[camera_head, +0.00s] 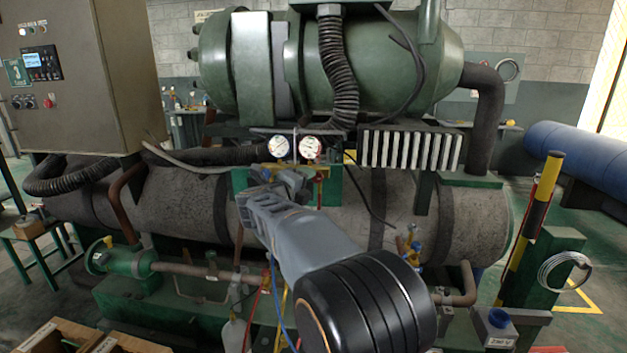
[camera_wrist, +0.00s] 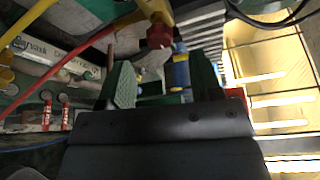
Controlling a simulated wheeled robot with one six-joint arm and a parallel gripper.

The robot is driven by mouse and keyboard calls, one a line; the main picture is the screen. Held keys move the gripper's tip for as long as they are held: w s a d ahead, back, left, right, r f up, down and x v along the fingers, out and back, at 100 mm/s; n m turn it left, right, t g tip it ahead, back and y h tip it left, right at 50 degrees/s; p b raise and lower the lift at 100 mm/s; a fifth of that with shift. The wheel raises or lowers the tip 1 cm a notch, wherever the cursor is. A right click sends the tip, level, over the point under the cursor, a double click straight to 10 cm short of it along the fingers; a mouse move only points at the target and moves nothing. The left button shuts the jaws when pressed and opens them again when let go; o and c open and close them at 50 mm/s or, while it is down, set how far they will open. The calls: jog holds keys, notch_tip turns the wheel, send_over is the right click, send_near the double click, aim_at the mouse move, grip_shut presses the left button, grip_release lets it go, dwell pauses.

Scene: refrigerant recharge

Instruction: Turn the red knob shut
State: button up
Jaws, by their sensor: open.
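The manifold carries two white dial gauges (camera_head: 310,148) and shows brassy yellow below them in the head view. In the wrist view, a dark red knob (camera_wrist: 160,36) sits at the end of a yellow manifold part (camera_wrist: 155,10), with a blue cylindrical part (camera_wrist: 180,70) just right of and below it. My gripper (camera_head: 272,182) is in front of the manifold and hides part of it in the head view. In the wrist view, my gripper (camera_wrist: 162,70) is open and empty. The knob appears beyond its fingertips, within the gap's width, and apart from both fingers.
A ribbed black hose (camera_head: 338,70) and a finned block (camera_head: 410,150) are near the gauges. A large grey pipe (camera_head: 460,225) runs behind my arm. Red and yellow hoses (camera_wrist: 60,75) cross the wrist view's left side. A yellow-black post (camera_head: 530,215) stands at right.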

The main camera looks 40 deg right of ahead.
jog(key=v, duration=0.7)
jog(key=shift+a, duration=0.1)
dwell(0.4)
